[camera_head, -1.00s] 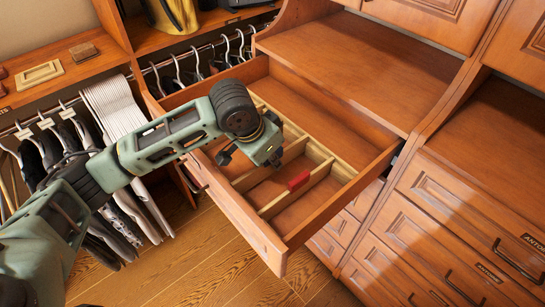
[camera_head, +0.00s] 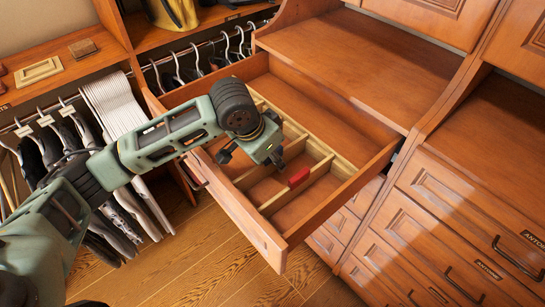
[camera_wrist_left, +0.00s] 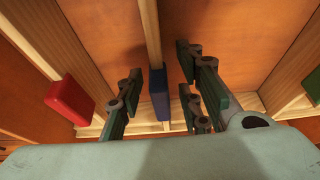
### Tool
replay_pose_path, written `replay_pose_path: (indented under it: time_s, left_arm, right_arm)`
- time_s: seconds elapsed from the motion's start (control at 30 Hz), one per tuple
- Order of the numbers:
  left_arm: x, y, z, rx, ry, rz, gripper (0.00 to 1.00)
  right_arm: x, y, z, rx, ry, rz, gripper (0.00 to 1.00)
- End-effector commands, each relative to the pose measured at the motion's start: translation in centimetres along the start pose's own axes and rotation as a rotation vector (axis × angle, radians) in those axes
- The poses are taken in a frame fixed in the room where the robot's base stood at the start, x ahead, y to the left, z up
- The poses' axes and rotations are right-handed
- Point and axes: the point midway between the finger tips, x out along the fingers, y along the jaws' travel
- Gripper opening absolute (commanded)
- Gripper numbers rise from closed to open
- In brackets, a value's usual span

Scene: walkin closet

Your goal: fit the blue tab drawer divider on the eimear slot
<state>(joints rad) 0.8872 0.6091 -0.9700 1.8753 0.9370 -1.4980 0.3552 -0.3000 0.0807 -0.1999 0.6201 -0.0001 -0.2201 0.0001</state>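In the left wrist view, the blue tab (camera_wrist_left: 160,95) sits at the near end of a thin wooden divider strip (camera_wrist_left: 150,35). My left gripper (camera_wrist_left: 165,98) is open, with one finger on each side of the blue tab and gaps visible between. In the head view my left gripper (camera_head: 252,160) is over the open drawer (camera_head: 240,212) and hides the blue tab. No slot label reading Eimear is legible. My right gripper is not in view.
A red tab (camera_head: 299,178) stands on another divider in the drawer; it also shows in the left wrist view (camera_wrist_left: 70,101). A green tab (camera_wrist_left: 313,85) is at that view's right edge. Hanging clothes (camera_head: 120,205) are left of the drawer; closed drawers (camera_head: 440,225) are right.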

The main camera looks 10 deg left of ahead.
Motion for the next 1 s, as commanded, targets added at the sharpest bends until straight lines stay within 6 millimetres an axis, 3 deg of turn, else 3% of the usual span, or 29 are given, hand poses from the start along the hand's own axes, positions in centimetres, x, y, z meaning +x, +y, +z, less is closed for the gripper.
replay_pose_path:
  time_s: [0.23,0.7,1.0]
  left_arm:
    - [-1.0,-0.1,-0.1,0.0,0.001,-0.001,0.33]
    - [-10.2,-0.1,-0.1,0.001,0.003,-0.002,0.33]
    - [-12.0,0.0,0.0,0.0,0.0,0.0,0.33]
  right_arm:
    - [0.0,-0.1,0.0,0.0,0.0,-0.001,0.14]
    - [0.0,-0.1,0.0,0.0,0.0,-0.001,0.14]
    - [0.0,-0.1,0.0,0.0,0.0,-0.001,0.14]
